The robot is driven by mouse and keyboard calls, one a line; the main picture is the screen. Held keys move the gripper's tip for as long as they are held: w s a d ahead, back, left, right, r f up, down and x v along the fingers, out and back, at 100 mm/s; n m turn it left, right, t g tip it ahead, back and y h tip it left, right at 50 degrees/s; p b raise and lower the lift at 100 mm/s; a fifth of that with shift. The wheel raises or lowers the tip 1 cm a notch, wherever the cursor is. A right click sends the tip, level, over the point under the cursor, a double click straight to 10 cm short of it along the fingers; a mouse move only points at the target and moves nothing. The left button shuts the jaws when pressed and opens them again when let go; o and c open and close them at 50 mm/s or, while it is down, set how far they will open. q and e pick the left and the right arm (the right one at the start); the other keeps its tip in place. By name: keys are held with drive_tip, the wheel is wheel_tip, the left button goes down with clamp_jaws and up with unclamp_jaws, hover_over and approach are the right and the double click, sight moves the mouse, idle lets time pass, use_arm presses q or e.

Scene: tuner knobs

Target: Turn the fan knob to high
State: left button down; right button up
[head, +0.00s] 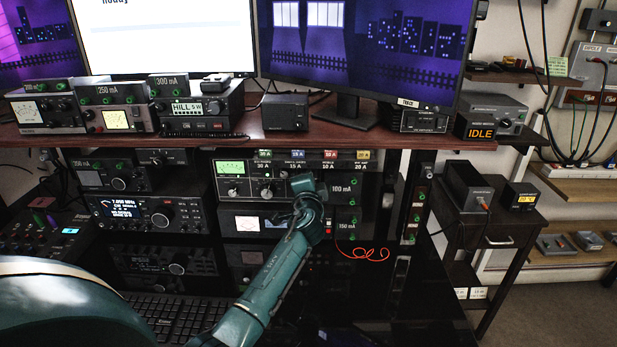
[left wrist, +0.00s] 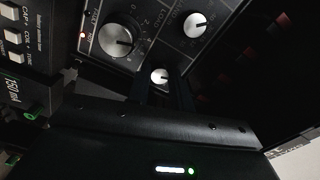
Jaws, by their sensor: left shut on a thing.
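The amplifier (head: 249,188) stands on the lower shelf, with a green meter and two large knobs on its front. My left gripper (head: 302,182) is at the right part of this front. Its fingertips and the knob there are hidden in the head view by my own arm. In the left wrist view, a small silver-faced knob (left wrist: 159,75) sits between the fingers of my left gripper (left wrist: 161,82), which is shut on it. It seems to be the fan knob; its label and pointer position cannot be read. My right gripper is in neither view.
In the left wrist view a large knob (left wrist: 115,38) and another knob (left wrist: 194,25) sit close by on the panel. Another radio (head: 150,213) stands left of the amplifier. A keyboard (head: 180,318) lies below.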

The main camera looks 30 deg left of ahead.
use_arm(q)
drive_tip(key=m+p, duration=0.4)
drive_tip(key=m, duration=0.7)
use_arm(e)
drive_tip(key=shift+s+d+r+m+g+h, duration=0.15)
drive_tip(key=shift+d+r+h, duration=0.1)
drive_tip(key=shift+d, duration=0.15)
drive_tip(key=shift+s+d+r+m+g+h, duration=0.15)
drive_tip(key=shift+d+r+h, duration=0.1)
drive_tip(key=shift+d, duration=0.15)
use_arm(q)
drive_tip(key=shift+m, duration=0.4)
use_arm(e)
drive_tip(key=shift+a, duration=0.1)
use_arm(q)
drive_tip(key=c, duration=1.4)
unclamp_jaws()
drive_tip(key=shift+c, duration=0.2)
drive_tip(key=shift+o, duration=0.9)
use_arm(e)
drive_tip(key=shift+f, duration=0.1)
use_arm(q)
drive_tip(key=v, duration=1.3)
drive_tip(key=shift+s, duration=0.15)
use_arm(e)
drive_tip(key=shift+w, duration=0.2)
